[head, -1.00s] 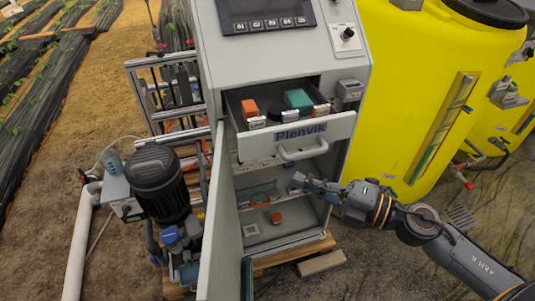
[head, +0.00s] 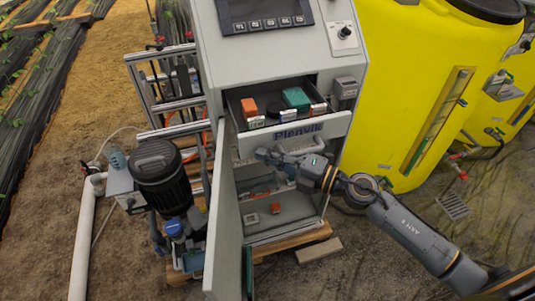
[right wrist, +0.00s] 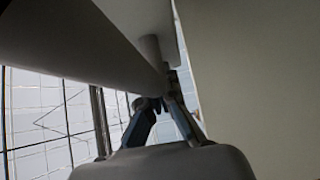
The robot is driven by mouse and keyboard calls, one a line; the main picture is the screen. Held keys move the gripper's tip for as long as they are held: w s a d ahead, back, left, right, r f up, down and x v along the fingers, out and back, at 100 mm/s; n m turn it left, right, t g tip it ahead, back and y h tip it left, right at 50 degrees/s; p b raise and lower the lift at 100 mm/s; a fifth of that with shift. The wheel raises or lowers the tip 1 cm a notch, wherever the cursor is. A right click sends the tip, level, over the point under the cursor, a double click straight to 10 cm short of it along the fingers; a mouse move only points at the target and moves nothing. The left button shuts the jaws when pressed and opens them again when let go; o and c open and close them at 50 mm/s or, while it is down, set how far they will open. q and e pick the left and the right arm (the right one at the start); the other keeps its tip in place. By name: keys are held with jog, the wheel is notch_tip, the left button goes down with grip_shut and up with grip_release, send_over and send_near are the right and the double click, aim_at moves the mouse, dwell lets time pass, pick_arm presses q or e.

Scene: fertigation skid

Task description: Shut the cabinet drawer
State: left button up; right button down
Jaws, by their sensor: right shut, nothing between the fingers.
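The cabinet drawer (head: 268,140) is pulled out of the grey cabinet, its front panel marked "Plenvik". It holds an orange block (head: 249,107), a dark round item (head: 274,109) and a green block (head: 296,98). A grey bar handle on the drawer front is partly covered by my right gripper (head: 262,155). The gripper is shut and empty, close to the drawer front at handle height. In the right wrist view its shut fingertips (right wrist: 160,104) are close to a large grey bar; I cannot tell whether they touch. My left gripper is not in view.
The cabinet door (head: 224,215) hangs open below the drawer. A lower compartment holds a small orange item (head: 276,208). A dark pump (head: 160,178) stands to the left, yellow tanks (head: 410,100) to the right. A block (head: 318,250) lies on the ground in front.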

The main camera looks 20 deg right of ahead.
aim_at(255, 128)
jog(key=shift+w+r, duration=0.1)
jog(key=shift+w, duration=0.5)
jog(key=w, duration=0.9)
jog(key=shift+w+a+b, duration=0.1)
jog(key=shift+a+b, duration=0.05)
jog(key=shift+b, duration=0.2)
jog(key=w+b, duration=0.1)
jog(key=w, duration=0.3)
jog(key=w+b, duration=0.2)
jog(key=w, duration=0.2)
jog(key=shift+w+a+f, duration=0.15)
jog(key=shift+w+f, duration=0.05)
jog(key=shift+w, duration=0.2)
jog(key=shift+w+r, duration=0.1)
jog(key=shift+w, duration=0.3)
jog(key=shift+r, duration=0.3)
